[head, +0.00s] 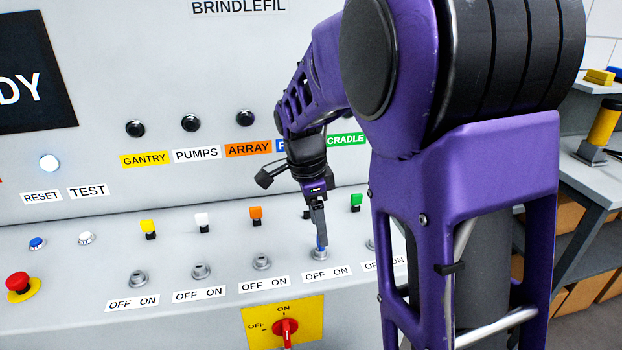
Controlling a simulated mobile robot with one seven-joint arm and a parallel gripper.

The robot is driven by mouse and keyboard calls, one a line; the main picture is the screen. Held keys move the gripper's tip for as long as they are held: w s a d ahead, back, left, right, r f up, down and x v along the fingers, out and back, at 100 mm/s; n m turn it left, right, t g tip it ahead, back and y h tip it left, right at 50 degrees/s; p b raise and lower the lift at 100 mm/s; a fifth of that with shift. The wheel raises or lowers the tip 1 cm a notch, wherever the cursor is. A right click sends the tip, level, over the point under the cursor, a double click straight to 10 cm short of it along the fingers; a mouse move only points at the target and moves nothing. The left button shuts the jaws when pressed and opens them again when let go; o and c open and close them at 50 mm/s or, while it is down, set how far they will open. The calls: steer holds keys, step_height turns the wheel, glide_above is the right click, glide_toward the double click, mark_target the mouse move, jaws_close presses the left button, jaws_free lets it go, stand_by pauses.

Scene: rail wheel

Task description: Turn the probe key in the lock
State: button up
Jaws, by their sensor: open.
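A blue key (322,246) stands in the fourth lock from the left (320,255), above an OFF ON label (327,272). I take it for the probe key. A blue label (281,145) above is mostly hidden by my arm, so its word cannot be read. My gripper (320,238) points down right at the blue key, its fingers around or just beside it. The jaws are open, but the gap between them is too small to see here. The key's top is largely hidden by the fingers.
Yellow (149,227), white (202,221), orange (255,215) and green (356,201) keys stand upright behind the row of locks. A red emergency button (18,284) is at the left. A red rotary switch (285,327) is on the front. My arm covers the right side.

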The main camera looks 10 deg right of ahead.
step_height(320, 180, up, 13)
steer(key=a+p, duration=0.1)
steer(key=a, duration=0.1)
